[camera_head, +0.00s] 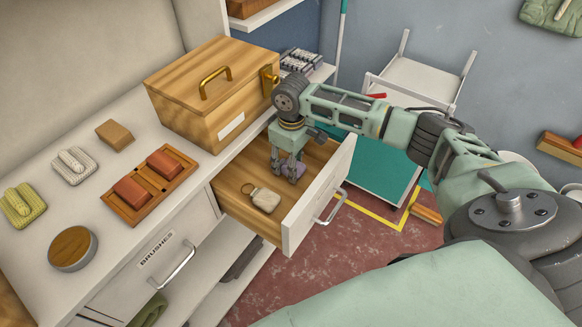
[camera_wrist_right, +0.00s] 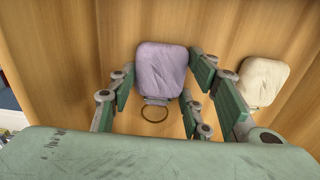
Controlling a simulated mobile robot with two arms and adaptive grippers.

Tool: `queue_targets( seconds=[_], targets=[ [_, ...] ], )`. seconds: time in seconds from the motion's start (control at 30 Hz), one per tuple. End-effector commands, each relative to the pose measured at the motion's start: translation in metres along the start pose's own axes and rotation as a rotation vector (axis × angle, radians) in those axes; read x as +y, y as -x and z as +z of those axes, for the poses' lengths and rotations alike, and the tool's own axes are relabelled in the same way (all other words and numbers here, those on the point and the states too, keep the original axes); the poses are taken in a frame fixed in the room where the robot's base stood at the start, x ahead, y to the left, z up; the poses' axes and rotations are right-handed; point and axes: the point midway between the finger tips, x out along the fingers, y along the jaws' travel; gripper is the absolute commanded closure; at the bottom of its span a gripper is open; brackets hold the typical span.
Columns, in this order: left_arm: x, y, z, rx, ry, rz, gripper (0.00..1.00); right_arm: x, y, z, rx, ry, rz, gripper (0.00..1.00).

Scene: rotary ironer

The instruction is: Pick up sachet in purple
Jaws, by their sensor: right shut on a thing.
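The purple sachet (camera_wrist_right: 161,71) is a small padded pouch with a ring at one end. It lies between the fingers of my right gripper (camera_wrist_right: 160,84), which is shut on it, inside the open drawer. In the head view the gripper (camera_head: 287,172) reaches down into the drawer, and only part of the purple sachet (camera_head: 289,168) shows around its fingers. I cannot tell whether the sachet still touches the drawer floor. A cream sachet (camera_head: 265,200) with a ring lies on the drawer floor beside it; it also shows in the wrist view (camera_wrist_right: 262,82). My left gripper is not in view.
The wooden drawer (camera_head: 233,184) has a white front panel (camera_head: 318,196) with a handle. A wooden box (camera_head: 205,95) with a brass handle stands on the counter just behind. A white cart (camera_head: 415,85) stands beyond the drawer. Red-brown blocks (camera_head: 131,193) sit in a wooden tray.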

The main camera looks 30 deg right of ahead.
Motion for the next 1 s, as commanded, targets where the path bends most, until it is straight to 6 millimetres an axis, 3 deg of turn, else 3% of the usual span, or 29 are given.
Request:
queue_targets(
  seconds=[0.13, 0.57, 0.83, 1.0],
  targets=[
    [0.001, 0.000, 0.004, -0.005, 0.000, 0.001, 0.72, 0.000, 0.000, 0.000, 0.000, 0.000, 0.000, 0.73],
    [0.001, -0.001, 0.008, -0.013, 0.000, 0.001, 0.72, 0.000, 0.011, -0.001, 0.002, 0.000, 0.000, 0.73],
    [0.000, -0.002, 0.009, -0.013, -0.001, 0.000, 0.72, 0.001, 0.011, 0.041, -0.003, -0.001, 0.002, 0.73],
    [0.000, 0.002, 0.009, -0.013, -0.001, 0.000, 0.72, 0.001, 0.052, 0.038, 0.006, 0.001, 0.002, 0.73]
  ],
)
